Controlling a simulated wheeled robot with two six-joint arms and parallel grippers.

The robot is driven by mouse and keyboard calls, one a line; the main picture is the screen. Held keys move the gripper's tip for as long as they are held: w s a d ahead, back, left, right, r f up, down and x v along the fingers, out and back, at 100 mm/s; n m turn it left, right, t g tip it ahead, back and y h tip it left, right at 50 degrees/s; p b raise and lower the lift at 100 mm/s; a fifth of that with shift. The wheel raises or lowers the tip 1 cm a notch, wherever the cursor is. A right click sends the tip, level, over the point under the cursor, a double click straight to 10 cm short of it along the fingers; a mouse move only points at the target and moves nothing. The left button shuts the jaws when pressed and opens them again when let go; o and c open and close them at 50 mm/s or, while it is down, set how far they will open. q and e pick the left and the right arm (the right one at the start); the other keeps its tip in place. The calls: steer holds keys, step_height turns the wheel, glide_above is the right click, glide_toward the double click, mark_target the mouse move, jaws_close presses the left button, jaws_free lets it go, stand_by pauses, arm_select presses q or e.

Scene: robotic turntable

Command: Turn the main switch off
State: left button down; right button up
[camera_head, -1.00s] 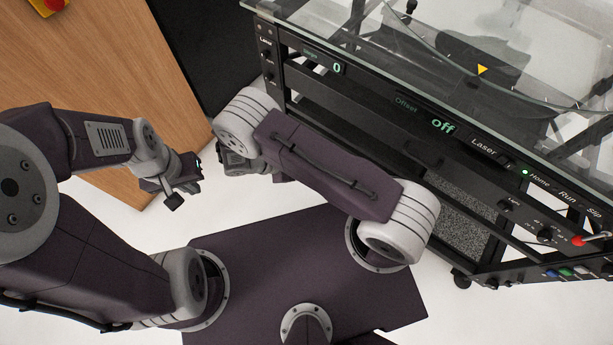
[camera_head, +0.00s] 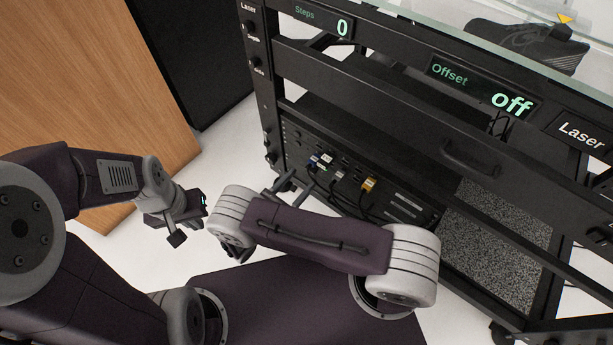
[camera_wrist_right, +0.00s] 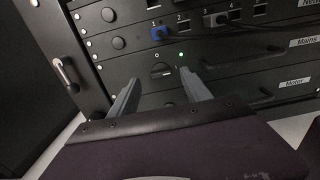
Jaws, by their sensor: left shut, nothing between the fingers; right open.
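The main switch (camera_wrist_right: 161,70) is a small dark rotary knob on the black panel labelled "Mains" (camera_wrist_right: 306,41) in the right wrist view. A green light (camera_wrist_right: 181,54) glows at its upper right. My right gripper (camera_wrist_right: 158,76) is open, its two grey fingers pointing at the panel on either side of the knob; I cannot tell whether they touch it. In the head view my right gripper (camera_head: 297,186) is in front of the rack's lower left units. My left gripper (camera_head: 176,239) is shut and empty, away from the rack.
The black rack (camera_head: 350,65) fills the right side, with an "Offset" display (camera_head: 482,84) reading off. Cables plug in above the Mains panel; a "Motor" panel (camera_wrist_right: 293,83) lies below. A handle (camera_wrist_right: 67,75) is at the left. A wooden panel (camera_head: 85,75) stands far left.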

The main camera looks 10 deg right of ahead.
mark_target(309, 170)
steer(key=b+x, duration=0.1)
steer(key=x, duration=0.2)
steer(key=shift+w+d, duration=0.2)
jaws_close()
